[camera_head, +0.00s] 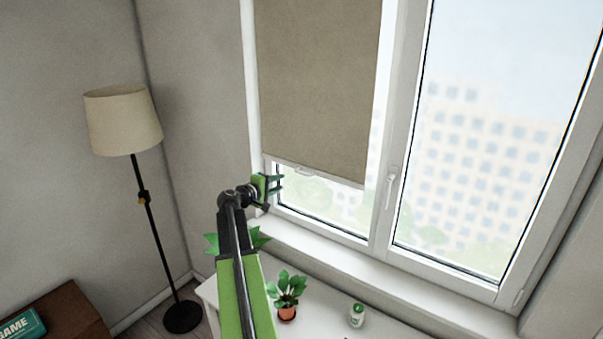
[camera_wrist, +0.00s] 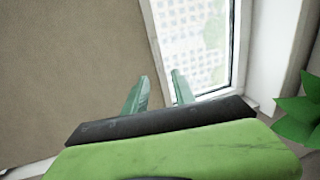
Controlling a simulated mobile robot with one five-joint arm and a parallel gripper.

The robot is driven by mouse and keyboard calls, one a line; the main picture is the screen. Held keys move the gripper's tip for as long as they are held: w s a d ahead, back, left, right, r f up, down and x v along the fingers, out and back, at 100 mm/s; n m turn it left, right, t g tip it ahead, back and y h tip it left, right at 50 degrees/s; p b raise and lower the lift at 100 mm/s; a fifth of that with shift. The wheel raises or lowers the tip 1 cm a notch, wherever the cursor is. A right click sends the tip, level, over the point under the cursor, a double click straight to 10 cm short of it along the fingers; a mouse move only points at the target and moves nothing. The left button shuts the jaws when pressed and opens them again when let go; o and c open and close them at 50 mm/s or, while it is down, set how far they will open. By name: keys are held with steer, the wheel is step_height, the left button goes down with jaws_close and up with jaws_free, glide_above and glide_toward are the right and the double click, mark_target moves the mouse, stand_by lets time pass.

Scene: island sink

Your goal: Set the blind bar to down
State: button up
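The tan roller blind (camera_head: 318,80) covers most of the left window pane. Its pale blind bar (camera_head: 335,179) runs along the lower edge, above the sill, with a small handle (camera_head: 306,171) on it. My gripper (camera_head: 280,182) is near the bar's left end and appears slightly below it. In the wrist view the blind (camera_wrist: 65,70) fills the left side, and a white strip, likely the bar (camera_wrist: 152,40), runs down toward the gap between my fingers (camera_wrist: 160,77). The fingers are apart and appear empty. I cannot tell whether they touch the bar.
A floor lamp (camera_head: 124,120) stands at the left. Green leaves (camera_wrist: 298,112) show at the wrist view's right. The window handle (camera_head: 391,188) is on the middle frame.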

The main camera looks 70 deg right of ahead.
mark_target(302, 174)
steer(key=b+x, duration=0.3)
steer(key=x, duration=1.3)
steer(key=shift+c, duration=0.3)
jaws_close()
stand_by(0.4)
